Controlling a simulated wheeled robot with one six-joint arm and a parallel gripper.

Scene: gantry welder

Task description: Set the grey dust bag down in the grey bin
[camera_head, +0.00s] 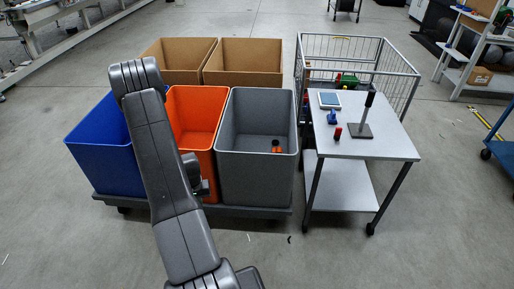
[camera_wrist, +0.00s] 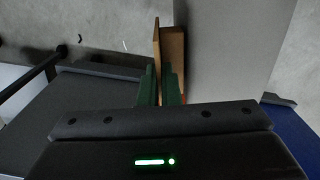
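In the wrist view the grey dust bag (camera_wrist: 230,45) is a large pale grey shape with a brown collar plate (camera_wrist: 157,58) along its left side. My gripper (camera_wrist: 159,85) has its green fingers shut on that plate. In the head view my arm hides the bag and most of the gripper, low in front of the orange bin. The grey bin (camera_head: 256,180) is open-topped and stands just right of my gripper. A dark and an orange small thing (camera_head: 277,149) lie inside it. The bag is outside the grey bin.
The orange bin (camera_head: 207,160) and blue bin (camera_head: 95,155) stand left of the grey bin on one dolly (camera_head: 245,211). Two cardboard boxes (camera_head: 243,62) stand behind. A small table (camera_head: 385,146) and a wire cage cart (camera_head: 400,90) stand to the right.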

